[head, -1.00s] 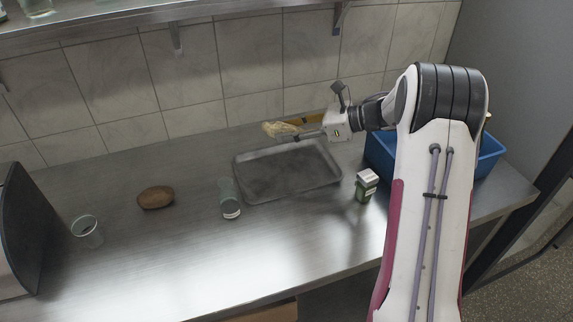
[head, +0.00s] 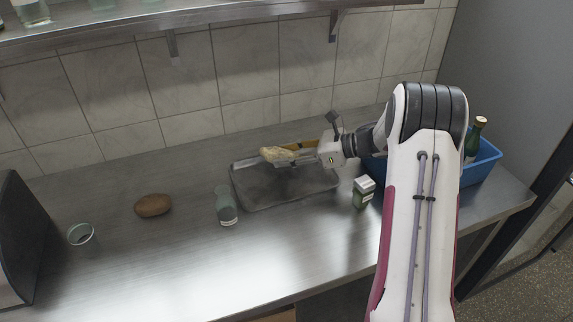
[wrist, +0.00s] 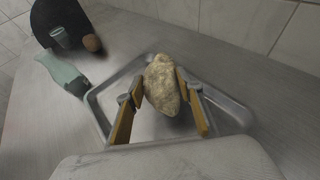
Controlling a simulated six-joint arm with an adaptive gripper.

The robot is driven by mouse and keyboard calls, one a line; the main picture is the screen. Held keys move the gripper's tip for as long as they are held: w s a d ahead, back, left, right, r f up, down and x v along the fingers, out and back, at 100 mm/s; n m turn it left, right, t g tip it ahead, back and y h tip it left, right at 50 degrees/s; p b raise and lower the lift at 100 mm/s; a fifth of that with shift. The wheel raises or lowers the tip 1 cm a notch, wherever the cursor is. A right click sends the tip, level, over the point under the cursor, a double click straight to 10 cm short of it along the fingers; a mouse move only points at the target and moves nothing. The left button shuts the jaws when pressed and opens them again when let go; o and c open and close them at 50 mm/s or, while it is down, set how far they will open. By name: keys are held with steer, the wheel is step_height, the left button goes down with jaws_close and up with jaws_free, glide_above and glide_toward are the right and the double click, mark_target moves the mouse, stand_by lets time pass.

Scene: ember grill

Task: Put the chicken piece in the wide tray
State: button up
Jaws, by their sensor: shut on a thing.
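The chicken piece (head: 277,155) is pale and lumpy. My gripper (head: 290,154) is shut on it, and the wrist view shows the piece (wrist: 162,84) between the two yellowish fingers (wrist: 160,95). The wide tray (head: 262,204) is a shallow grey metal tray on the counter. The piece is above the back part of the tray, apart from its floor as far as I can tell. In the wrist view the tray's rim (wrist: 98,108) shows around and behind the piece. My gripper hides part of the tray's back right.
A glass bottle (head: 226,206) stands close to the tray's left side. A small green-and-white box (head: 363,192) stands to its right. A brown oval object (head: 153,205) and a clear cup (head: 80,235) are farther left. A blue bin (head: 484,168) holding a bottle (head: 474,139) is at right.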

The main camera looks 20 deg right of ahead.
mark_target(286, 173)
steer(key=shift+f, duration=1.85)
steer(key=o, duration=1.3)
steer(key=shift+f, duration=0.1)
steer(key=shift+s+d+r, duration=0.1)
steer(key=shift+d+r, duration=0.1)
steer(key=shift+v, duration=3.55)
steer(key=shift+r, duration=0.1)
